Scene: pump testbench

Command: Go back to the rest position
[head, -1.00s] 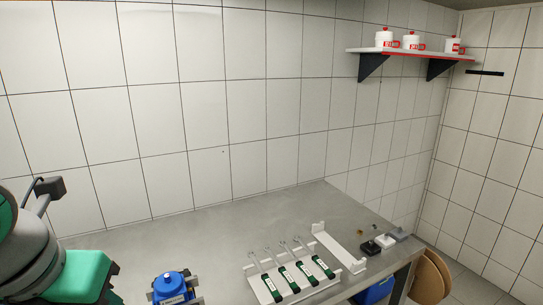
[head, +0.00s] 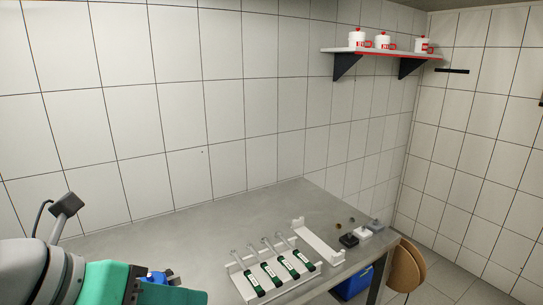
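My arm enters at the lower left of the head view, with a grey joint and a green link in front of the table. A small camera-like part on a stalk stands up from it. My gripper's fingers are not in view. A blue pump part (head: 154,277) shows just behind the green link and is mostly hidden by it.
A white rack (head: 287,291) with several green-handled tools stands on the grey table (head: 200,225). An empty white holder (head: 318,246) is beside it. Black (head: 348,240) and white (head: 364,234) blocks lie near the right edge.

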